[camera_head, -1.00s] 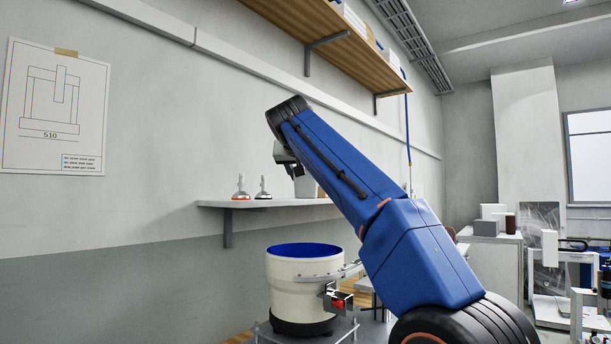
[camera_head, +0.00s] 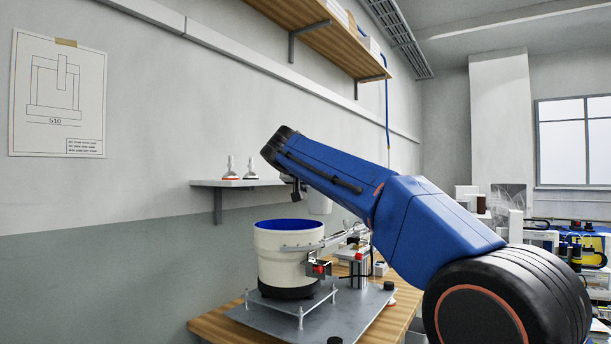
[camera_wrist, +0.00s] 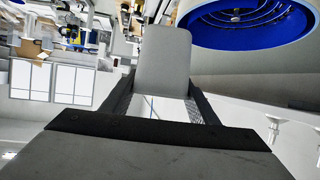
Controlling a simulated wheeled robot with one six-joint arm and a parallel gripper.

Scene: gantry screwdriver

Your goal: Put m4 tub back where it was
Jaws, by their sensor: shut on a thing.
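A light grey tub (camera_head: 319,203) shows in the head view just right of my gripper (camera_head: 299,191), partly hidden behind my blue arm. In the wrist view the tub (camera_wrist: 165,58) is a plain grey shape between the two dark fingers of my gripper (camera_wrist: 162,98), which is shut on it. No label shows on it. The tub is held in the air, above and to the right of the bowl feeder's rim. A shelf (camera_head: 207,183) on the wall lies behind and to the left of my gripper.
Two small fittings (camera_head: 241,168) with metal stems stand on the shelf. A cream bowl feeder (camera_head: 283,262) with a blue inside stands on a grey plate (camera_head: 345,312) on a wooden bench (camera_head: 209,331). A wooden upper shelf (camera_head: 320,36) hangs above.

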